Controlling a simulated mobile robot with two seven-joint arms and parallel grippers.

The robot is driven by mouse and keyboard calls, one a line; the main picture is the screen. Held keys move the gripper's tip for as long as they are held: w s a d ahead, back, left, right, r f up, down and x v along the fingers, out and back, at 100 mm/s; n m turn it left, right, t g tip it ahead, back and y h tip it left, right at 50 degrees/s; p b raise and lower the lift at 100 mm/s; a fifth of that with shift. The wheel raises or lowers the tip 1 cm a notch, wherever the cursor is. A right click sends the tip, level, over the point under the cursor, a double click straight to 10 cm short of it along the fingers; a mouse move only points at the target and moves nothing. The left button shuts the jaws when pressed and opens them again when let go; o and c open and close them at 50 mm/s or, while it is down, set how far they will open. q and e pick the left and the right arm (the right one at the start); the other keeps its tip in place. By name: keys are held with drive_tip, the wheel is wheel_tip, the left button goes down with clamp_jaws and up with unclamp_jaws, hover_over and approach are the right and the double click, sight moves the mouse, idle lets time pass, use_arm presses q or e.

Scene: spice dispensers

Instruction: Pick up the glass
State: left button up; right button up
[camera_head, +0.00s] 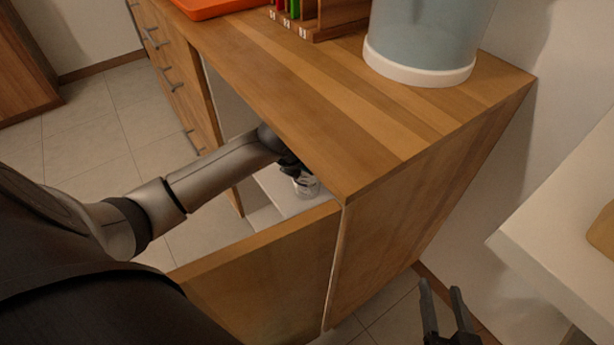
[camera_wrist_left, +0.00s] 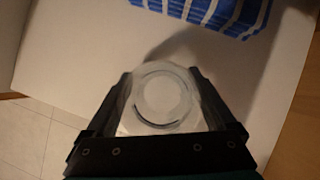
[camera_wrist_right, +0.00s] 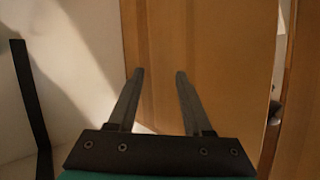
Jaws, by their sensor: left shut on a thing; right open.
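The clear glass (camera_head: 306,186) stands on a white shelf inside the open cabinet, under the wooden counter. In the left wrist view the glass (camera_wrist_left: 160,97) sits between the two fingers, seen from above into its round rim. My left gripper (camera_head: 291,168) reaches into the cabinet and is shut on the glass, with a finger on each side; it also shows in the left wrist view (camera_wrist_left: 162,92). My right gripper (camera_head: 445,308) is open and empty, low in front of the cabinet's side; it also shows in the right wrist view (camera_wrist_right: 158,82).
The open cabinet door (camera_head: 255,285) stands in front of the shelf, near my left arm. The wooden counter (camera_head: 330,95) lies above the glass. A blue-and-white striped thing (camera_wrist_left: 215,14) lies behind the glass on the shelf (camera_wrist_left: 85,45). A white table (camera_head: 550,235) is at the right.

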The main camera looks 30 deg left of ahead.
use_arm(q)
drive_tip(key=c, duration=0.4)
drive_tip(key=shift+r, duration=0.1)
